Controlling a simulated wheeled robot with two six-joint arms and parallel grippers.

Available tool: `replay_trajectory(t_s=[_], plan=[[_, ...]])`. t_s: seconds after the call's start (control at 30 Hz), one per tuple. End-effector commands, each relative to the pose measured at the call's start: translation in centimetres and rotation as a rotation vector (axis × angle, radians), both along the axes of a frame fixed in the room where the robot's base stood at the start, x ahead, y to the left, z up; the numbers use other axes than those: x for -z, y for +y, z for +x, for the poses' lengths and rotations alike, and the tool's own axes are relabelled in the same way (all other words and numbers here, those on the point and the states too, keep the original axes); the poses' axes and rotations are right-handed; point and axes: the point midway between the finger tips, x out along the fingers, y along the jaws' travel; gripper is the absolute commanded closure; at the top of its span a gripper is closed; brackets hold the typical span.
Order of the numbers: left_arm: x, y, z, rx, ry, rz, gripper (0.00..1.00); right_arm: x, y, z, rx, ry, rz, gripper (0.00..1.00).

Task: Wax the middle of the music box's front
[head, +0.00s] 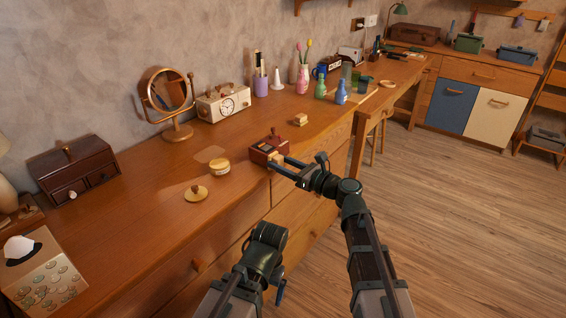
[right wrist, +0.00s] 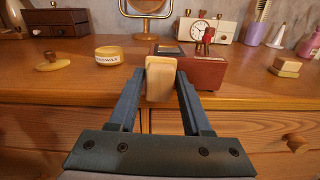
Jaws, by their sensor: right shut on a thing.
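The music box (head: 262,148), a small red-brown box with a little red figure on top, stands near the desk's front edge; it also shows in the right wrist view (right wrist: 208,74). My right gripper (head: 274,163) is shut on a pale cream block (right wrist: 160,80). The block is at the box's front, overlapping its left part in the right wrist view; I cannot tell whether they touch. An open beeswax tin (head: 219,168) stands left of the box, its lid (head: 196,193) on the desk nearby. My left gripper (head: 279,292) is low, mostly hidden behind its arm.
A round mirror (head: 167,93), a cream clock box (head: 223,103) and a dark drawer chest (head: 73,173) stand along the wall. A small two-tone block (head: 300,119) lies right of the music box. Bottles and vases stand farther right.

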Motion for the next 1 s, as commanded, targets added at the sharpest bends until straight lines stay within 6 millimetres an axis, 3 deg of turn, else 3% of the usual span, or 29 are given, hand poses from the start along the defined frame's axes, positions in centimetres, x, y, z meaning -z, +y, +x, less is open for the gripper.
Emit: replay_trajectory(t_s=[0.27, 0.8, 1.0], plan=[[0.0, 0.0, 0.0, 0.0, 0.0, 0.0, 0.06, 0.0, -0.6, -0.5, 0.0, 0.0, 0.0, 0.96], [0.0, 0.0, 0.0, 0.0, 0.0, 0.0, 0.06, 0.0, -4.6, -3.5, 0.001, 0.0, 0.0, 0.96], [0.0, 0.0, 0.0, 0.0, 0.0, 0.0, 0.06, 0.0, -4.8, -3.6, 0.0, 0.0, 0.0, 0.96]])
